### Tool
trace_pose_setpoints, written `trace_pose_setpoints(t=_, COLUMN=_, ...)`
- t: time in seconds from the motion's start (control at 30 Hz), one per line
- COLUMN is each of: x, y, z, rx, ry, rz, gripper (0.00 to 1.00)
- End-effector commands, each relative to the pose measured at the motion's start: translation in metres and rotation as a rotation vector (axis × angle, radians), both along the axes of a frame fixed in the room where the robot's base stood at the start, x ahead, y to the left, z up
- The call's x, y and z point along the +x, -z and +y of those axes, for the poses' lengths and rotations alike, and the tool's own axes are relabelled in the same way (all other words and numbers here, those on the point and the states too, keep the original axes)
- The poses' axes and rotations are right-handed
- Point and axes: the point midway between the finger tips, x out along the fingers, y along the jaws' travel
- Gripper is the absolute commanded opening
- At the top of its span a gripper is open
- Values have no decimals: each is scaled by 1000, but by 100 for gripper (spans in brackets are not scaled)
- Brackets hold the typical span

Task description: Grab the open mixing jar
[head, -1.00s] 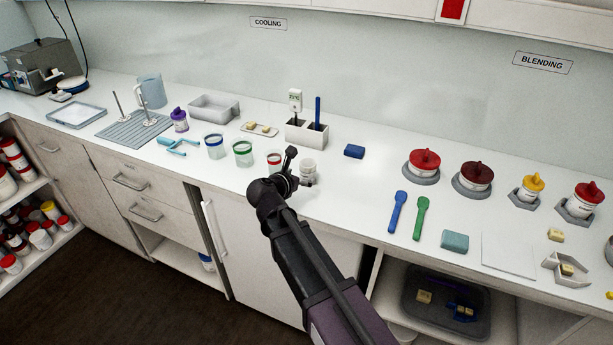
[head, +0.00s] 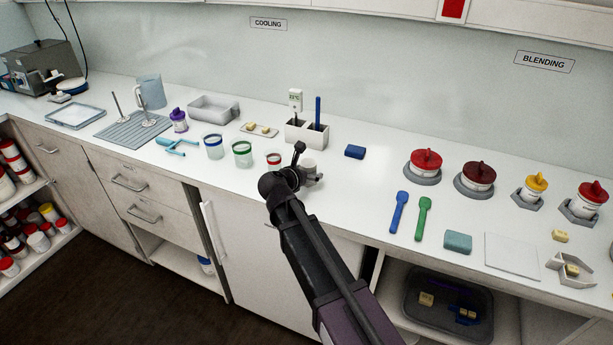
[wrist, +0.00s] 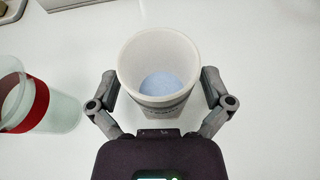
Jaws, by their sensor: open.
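The open mixing jar (wrist: 158,60) is a white, lidless pot with pale blue content at its bottom. It stands upright on the white counter in the wrist view. In the head view the jar (head: 308,166) shows just behind my gripper, partly covered by it. My gripper (wrist: 160,82) is open, with one finger at each side of the jar. Small gaps seem to show between the fingers and the wall, though contact low down is hard to tell.
A clear beaker with a red band (wrist: 30,100) stands close to the left of the jar. Beakers with green (head: 242,154) and blue bands (head: 213,147) stand farther left. A white holder (head: 306,132) stands behind.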

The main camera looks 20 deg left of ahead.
Motion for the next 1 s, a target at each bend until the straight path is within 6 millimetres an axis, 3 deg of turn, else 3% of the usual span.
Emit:
trace_pose_setpoints(t=0.47, x=0, y=0, z=0, rx=0, ry=0, rz=0, gripper=100)
trace_pose_setpoints(t=0.67, x=0, y=0, z=0, rx=0, ry=0, rz=0, gripper=42)
trace_pose_setpoints(t=1.0, x=-1, y=0, z=0, rx=1, ry=-1, rz=1, gripper=42)
